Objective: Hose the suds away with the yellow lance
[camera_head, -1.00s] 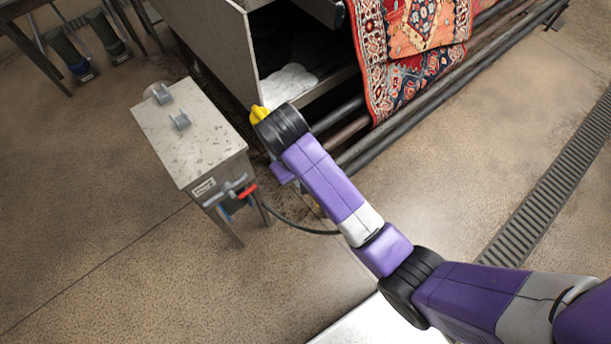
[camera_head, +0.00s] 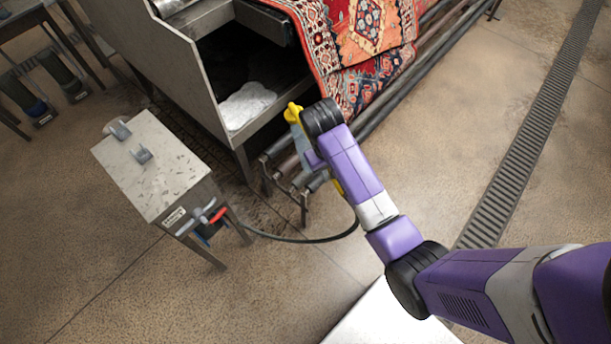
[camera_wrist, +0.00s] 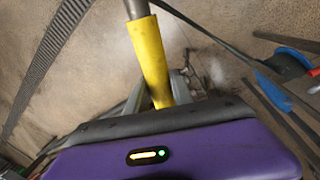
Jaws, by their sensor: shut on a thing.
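White suds (camera_head: 248,105) lie on the floor of the open metal bay at the end of the rug machine. My gripper is shut on the yellow lance (camera_head: 293,112), just right of the suds and apart from them, above the rollers. My black wrist hides part of the lance, and another yellow part shows below it. In the wrist view, the yellow lance (camera_wrist: 150,60) rises from between the grey fingers of my gripper (camera_wrist: 160,90), with a metal tube at its top. No water stream is clear in either view.
A metal stand (camera_head: 150,165) with two empty grey brackets and red and blue valve handles is at left. A black hose (camera_head: 300,240) loops from it towards the lance. A patterned rug (camera_head: 365,45) hangs over the rollers. A floor drain (camera_head: 525,140) runs at right.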

